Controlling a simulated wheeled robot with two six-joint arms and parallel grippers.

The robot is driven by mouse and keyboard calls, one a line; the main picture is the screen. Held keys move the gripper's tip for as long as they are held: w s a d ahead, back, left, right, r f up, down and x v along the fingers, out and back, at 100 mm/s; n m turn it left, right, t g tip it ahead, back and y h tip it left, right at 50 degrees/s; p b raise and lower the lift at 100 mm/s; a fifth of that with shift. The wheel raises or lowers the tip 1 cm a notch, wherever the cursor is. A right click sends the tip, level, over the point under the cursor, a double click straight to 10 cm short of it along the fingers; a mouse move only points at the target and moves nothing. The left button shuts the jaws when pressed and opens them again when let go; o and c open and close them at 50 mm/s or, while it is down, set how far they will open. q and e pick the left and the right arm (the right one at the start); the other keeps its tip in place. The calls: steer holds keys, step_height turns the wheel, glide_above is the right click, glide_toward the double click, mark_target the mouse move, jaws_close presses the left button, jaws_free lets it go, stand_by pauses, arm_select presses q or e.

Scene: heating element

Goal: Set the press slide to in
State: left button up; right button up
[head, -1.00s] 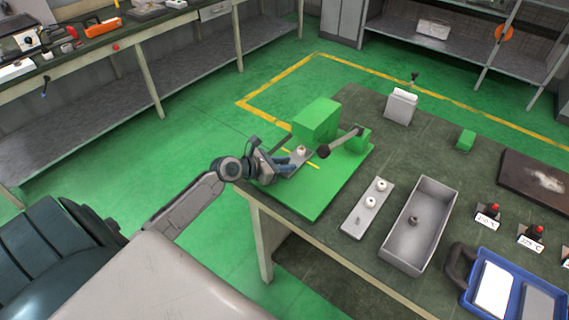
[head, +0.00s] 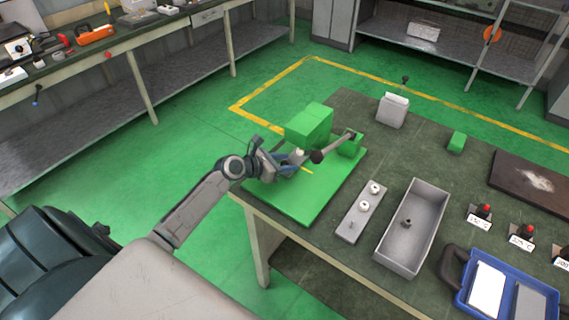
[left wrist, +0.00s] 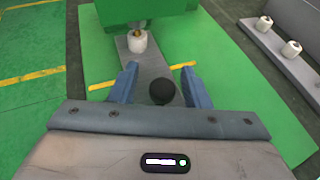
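The press has a green block (head: 309,126) on a green base plate (head: 318,194), with a grey lever (head: 334,147) ending in a dark knob. The press slide is a grey strip (left wrist: 152,66) carrying a white cylinder (left wrist: 137,41), just in front of the block; the cylinder also shows in the head view (head: 299,152). A dark ball knob (left wrist: 162,91) sits over the slide's near end. My left gripper (left wrist: 160,88) is open, its blue fingers on either side of the knob with gaps visible. In the head view the gripper (head: 290,160) partly hides the slide. My right gripper is not in view.
Right of the press, a grey strip with white cylinders (head: 360,212) and a grey tray (head: 408,255) lie on the bench. Red-knobbed labelled controls (head: 483,212) and a blue case (head: 456,304) are farther right. A grey box (head: 393,111) stands behind.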

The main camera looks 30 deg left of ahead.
arm_select(q)
steer(key=shift+b+v, duration=0.6)
steer(key=shift+v, duration=4.75)
